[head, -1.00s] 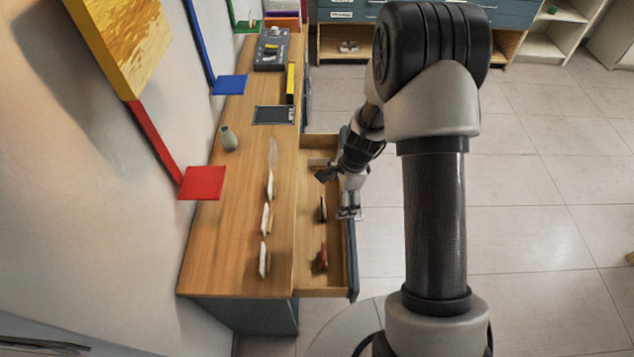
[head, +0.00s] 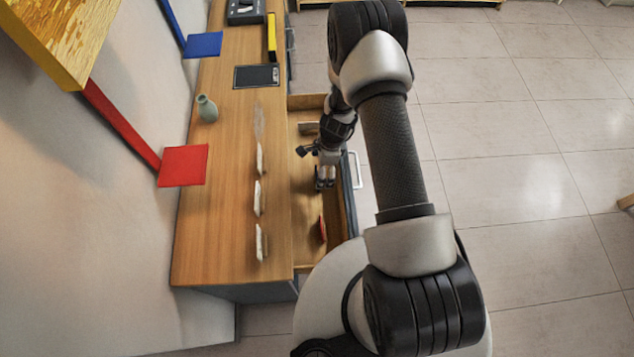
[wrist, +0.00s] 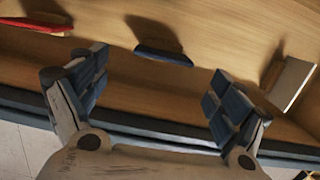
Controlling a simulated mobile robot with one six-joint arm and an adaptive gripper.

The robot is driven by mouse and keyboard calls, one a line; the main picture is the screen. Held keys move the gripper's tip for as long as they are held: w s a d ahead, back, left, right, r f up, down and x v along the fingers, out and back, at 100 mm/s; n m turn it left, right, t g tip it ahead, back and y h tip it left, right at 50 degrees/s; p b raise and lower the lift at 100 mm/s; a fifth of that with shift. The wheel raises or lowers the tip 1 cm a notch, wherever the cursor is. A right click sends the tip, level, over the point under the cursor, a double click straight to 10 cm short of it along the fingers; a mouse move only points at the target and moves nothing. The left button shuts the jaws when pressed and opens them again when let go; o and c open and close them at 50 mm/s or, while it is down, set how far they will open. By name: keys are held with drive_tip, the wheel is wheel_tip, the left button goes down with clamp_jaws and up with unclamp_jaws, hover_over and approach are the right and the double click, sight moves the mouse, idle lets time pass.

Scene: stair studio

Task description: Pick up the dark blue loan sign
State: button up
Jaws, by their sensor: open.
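The dark blue sign (wrist: 163,55) shows in the wrist view as a narrow dark blue edge with a shadow behind it, standing in an open wooden drawer (head: 308,190). My gripper (wrist: 158,68) is open, one finger to each side of the sign in the picture, with nothing between its pads. I cannot tell how far the fingertips are from the sign. In the head view my gripper (head: 325,180) is over the drawer and hides the dark blue sign.
A red sign (wrist: 35,25) stands in the drawer at the left of the wrist view, also in the head view (head: 322,229). A pale sign (wrist: 292,83) stands at the right. The drawer's front wall (wrist: 150,123) runs below. Several white signs (head: 258,198) stand on the counter.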

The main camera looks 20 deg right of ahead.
sight(317, 176)
drive_tip(key=shift+w+a+f+b, duration=0.1)
drive_tip(key=shift+a+f+b, duration=0.15)
drive_tip(key=shift+f, duration=0.75)
drive_tip(key=shift+w+a+f+b, duration=0.2)
drive_tip(key=shift+f+b, duration=0.2)
drive_tip(key=shift+f, duration=0.6)
drive_tip(key=shift+w+a+f+b, duration=0.1)
drive_tip(key=shift+a+f+b, duration=0.15)
drive_tip(key=shift+f, duration=0.75)
drive_tip(key=shift+s, duration=0.1)
drive_tip(key=c, duration=1)
